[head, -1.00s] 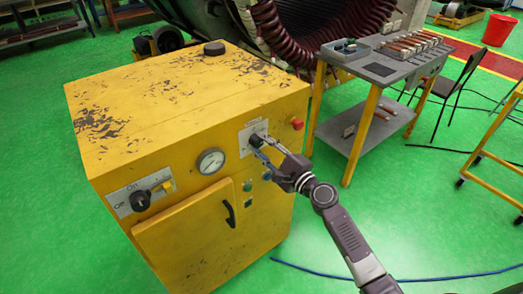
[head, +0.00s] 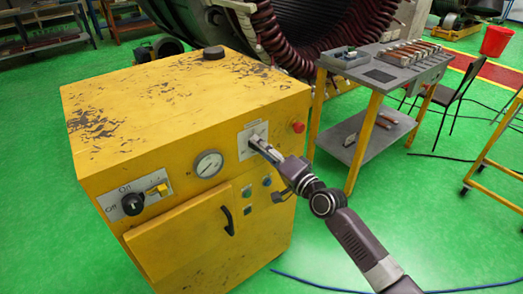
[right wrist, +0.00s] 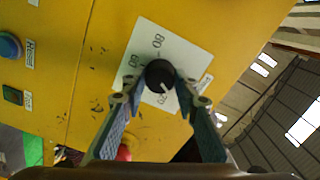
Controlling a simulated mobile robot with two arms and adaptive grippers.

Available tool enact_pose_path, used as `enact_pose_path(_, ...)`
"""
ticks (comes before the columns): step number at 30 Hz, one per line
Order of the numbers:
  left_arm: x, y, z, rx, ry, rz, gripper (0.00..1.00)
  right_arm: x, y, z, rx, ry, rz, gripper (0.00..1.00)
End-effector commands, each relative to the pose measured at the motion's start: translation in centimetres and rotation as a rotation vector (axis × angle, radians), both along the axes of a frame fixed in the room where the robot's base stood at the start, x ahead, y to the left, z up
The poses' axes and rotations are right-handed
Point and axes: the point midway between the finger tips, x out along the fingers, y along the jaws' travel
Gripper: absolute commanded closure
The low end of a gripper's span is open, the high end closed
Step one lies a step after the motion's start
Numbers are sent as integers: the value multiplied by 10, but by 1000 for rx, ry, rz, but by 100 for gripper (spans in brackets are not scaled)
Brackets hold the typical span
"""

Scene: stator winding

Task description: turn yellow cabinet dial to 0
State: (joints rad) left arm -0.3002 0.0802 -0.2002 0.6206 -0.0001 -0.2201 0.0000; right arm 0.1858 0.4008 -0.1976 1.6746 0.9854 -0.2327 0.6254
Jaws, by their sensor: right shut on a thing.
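The yellow cabinet (head: 190,110) stands at the left in the head view. Its dial is a black round knob (right wrist: 159,74) on a white scale plate (right wrist: 187,57); the plate also shows in the head view (head: 246,134). In the right wrist view, numbers like 80 and 60 are readable, another is partly hidden, and a small light mark shows on the knob's lower side. My right gripper (head: 258,145) is at the plate, its two fingers (right wrist: 158,90) shut on the knob from both sides. In the head view the gripper mostly hides the knob. My left gripper is not in view.
A pressure gauge (head: 208,164), an On/Off switch (head: 132,204) and a red button (head: 298,127) are on the same cabinet face. A black door handle (head: 228,220) is below. A grey workbench (head: 385,70) stands to the right, with green floor between.

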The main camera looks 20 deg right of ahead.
Motion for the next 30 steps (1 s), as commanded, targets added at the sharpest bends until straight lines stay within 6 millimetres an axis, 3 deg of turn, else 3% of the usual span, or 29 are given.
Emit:
enact_pose_path(15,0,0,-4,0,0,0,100,-1,1,-2,-375,-131,3,96)
enact_pose_path(30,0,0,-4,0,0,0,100,-1,1,-2,-479,-167,2,96)
